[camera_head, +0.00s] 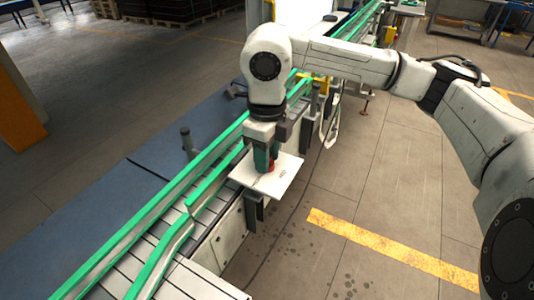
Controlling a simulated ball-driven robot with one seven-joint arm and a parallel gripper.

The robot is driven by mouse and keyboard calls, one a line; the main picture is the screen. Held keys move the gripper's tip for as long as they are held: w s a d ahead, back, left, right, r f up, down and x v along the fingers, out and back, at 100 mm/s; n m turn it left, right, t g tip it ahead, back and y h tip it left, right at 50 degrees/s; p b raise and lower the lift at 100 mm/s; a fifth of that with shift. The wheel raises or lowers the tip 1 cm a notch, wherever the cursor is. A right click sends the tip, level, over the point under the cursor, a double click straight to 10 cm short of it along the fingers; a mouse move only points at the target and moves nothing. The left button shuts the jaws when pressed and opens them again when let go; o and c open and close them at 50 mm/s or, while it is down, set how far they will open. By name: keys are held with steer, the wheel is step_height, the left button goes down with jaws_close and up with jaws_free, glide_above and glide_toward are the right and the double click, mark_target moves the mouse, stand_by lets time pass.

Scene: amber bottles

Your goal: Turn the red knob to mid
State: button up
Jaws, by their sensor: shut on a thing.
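The red knob (271,166) sits on a white square panel (281,184) beside the conveyor, near the picture's middle. Only a small red part of it shows; the rest is hidden behind my gripper. My gripper (265,163) points down over the panel, its dark fingers shut on the knob from above. Small dark marks show on the panel to the right of the knob, too small to read. The knob's pointing direction cannot be made out.
A conveyor (150,249) with green side rails runs from lower left to upper right, right behind the panel. A grey post (187,143) stands at its far side. Cables (329,130) hang right of the panel. Open floor with a yellow stripe (390,250) lies to the right.

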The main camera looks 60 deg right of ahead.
steer(key=shift+f+b, duration=0.15)
steer(key=shift+b, duration=0.2)
steer(key=n+b, duration=0.1)
steer(key=b, duration=0.1)
steer(key=n+b, duration=0.1)
steer(key=b, duration=0.1)
steer(key=shift+f+n+b, duration=0.25)
steer(key=shift+n+b, duration=0.05)
steer(key=n+b, duration=0.4)
steer(key=b, duration=0.1)
steer(key=shift+r+n, duration=0.1)
steer(key=shift+n, duration=0.2)
steer(key=n+b, duration=0.4)
steer(key=n, duration=0.1)
steer(key=shift+r, duration=0.15)
steer(key=n+b, duration=0.1)
steer(key=n, duration=0.4)
steer(key=shift+r+n+b, duration=0.15)
steer(key=shift+n+b, duration=0.15)
steer(key=shift+b, duration=0.05)
steer(key=o, duration=1)
steer(key=shift+o, duration=0.2)
steer(key=shift+r, duration=0.1)
